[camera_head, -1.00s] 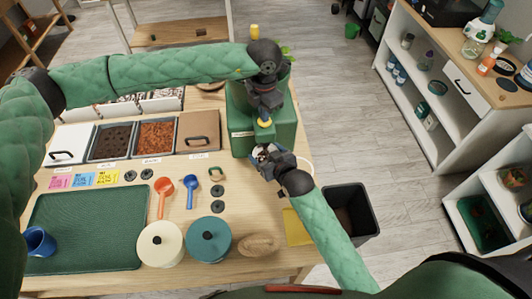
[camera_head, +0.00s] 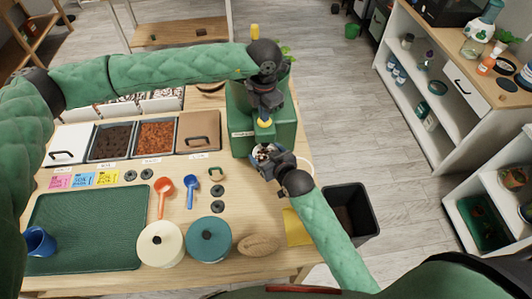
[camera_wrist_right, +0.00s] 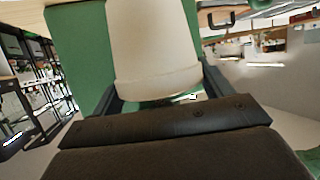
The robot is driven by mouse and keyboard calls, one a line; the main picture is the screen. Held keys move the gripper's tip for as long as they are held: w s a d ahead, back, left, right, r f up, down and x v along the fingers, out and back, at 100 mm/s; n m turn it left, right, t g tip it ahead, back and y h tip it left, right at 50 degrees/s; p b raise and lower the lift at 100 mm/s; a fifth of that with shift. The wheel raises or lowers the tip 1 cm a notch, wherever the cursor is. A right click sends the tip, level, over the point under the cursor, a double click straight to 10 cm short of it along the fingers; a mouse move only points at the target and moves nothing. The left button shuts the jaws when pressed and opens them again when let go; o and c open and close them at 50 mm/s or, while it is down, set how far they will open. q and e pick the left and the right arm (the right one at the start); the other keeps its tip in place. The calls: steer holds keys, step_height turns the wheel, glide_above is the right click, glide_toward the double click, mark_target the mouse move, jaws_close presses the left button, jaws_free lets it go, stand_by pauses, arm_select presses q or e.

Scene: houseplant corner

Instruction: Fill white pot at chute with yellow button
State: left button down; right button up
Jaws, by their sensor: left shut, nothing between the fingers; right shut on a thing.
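A green dispenser (camera_head: 284,134) stands at the table's right end. A yellow button (camera_head: 264,123) shows on its front side. My left gripper (camera_head: 264,115) is shut and empty, pointing down right at the button; I cannot tell whether it presses it. My right gripper (camera_head: 265,155) is shut on the white pot, just below the button at the dispenser's foot. In the right wrist view the white pot (camera_wrist_right: 152,50) sits between the fingers, against the green dispenser. In the head view the pot is mostly hidden by the gripper, and its contents are unclear.
Bins of dark soil (camera_head: 112,141) and reddish bark (camera_head: 155,137) stand left of the dispenser. A black bin (camera_head: 365,205) is on the floor at right.

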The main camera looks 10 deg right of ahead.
arm_select(q)
steer(key=shift+r, duration=2.5)
step_height(320, 180, up, 12)
steer(key=shift+r+p, duration=1.75)
steer(key=shift+p, duration=0.05)
arm_select(e)
steer(key=s, duration=1.3)
steer(key=shift+r, duration=0.1)
